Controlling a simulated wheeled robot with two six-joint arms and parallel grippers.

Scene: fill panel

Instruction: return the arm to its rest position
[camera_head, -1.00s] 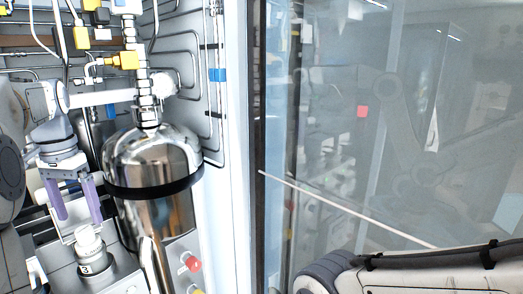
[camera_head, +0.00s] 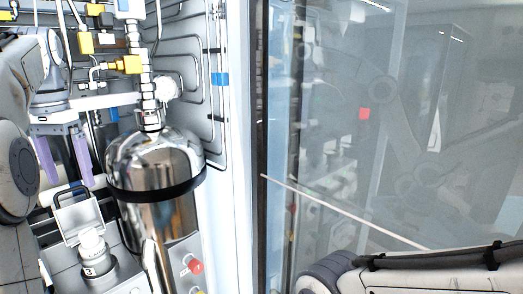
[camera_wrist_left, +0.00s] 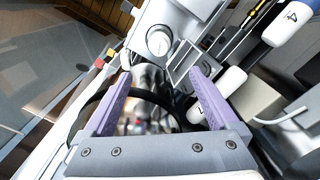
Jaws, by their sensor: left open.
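My left gripper (camera_head: 64,160) is at the left in the head view, with two purple fingers pointing down. It is open, with nothing between the fingers. It is above and slightly left of a white-capped round fitting (camera_head: 93,250) on the panel's lower deck. In the left wrist view, the purple fingers (camera_wrist_left: 158,95) are spread apart, and the white round cap (camera_wrist_left: 159,41) shows beyond them. My right arm shows at the lower right of the head view, but its gripper is out of the picture.
A shiny metal cylinder (camera_head: 160,205) with a black band stands just right of the left gripper. Tubing and yellow fittings (camera_head: 128,65) are above it. A red knob (camera_head: 195,267) is low on the panel. A glass pane (camera_head: 420,130) fills the right side.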

